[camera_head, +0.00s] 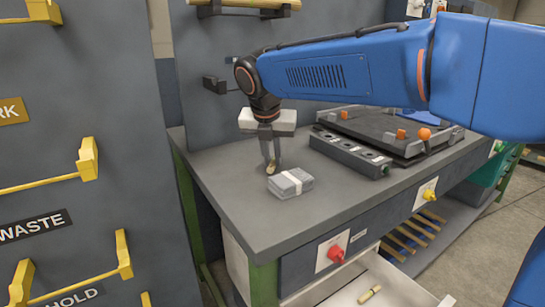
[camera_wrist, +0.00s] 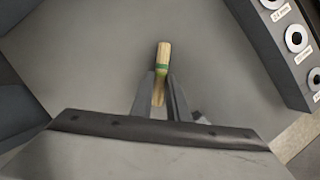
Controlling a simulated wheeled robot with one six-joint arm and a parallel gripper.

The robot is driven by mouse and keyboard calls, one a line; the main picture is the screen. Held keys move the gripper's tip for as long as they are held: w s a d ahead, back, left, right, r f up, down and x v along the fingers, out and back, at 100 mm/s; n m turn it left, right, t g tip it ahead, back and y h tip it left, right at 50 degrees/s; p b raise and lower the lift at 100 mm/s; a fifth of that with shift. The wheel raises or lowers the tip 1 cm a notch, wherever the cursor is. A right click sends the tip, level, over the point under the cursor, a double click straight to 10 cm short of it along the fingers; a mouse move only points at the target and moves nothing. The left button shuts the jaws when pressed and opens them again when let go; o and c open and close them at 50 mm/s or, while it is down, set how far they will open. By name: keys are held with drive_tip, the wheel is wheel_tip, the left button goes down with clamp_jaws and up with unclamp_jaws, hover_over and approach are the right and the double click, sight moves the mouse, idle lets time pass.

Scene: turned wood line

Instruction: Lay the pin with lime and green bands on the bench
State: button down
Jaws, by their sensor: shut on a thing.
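The wooden pin (camera_wrist: 163,56) shows between the fingers in the wrist view, with a green band near the fingertips and a lighter lime edge beside it. My gripper (camera_wrist: 160,82) is shut on it. In the head view my gripper (camera_head: 270,165) points down at the left part of the grey bench (camera_head: 240,218), and the pin's end (camera_head: 270,169) shows at the fingertips. The pin is close to the bench top; I cannot tell whether it touches. The fingers hide part of the pin.
A grey strapped block (camera_head: 290,182) lies just right of my gripper. A gauge block with round holes (camera_head: 350,152) and a black tray with orange knobs (camera_head: 400,130) stand further right. Another pin (camera_head: 369,294) lies in the open drawer below. The front left bench top is clear.

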drive_tip(key=shift+f, duration=0.1)
drive_tip(key=c, duration=1.7)
unclamp_jaws()
drive_tip(key=v, duration=1.2)
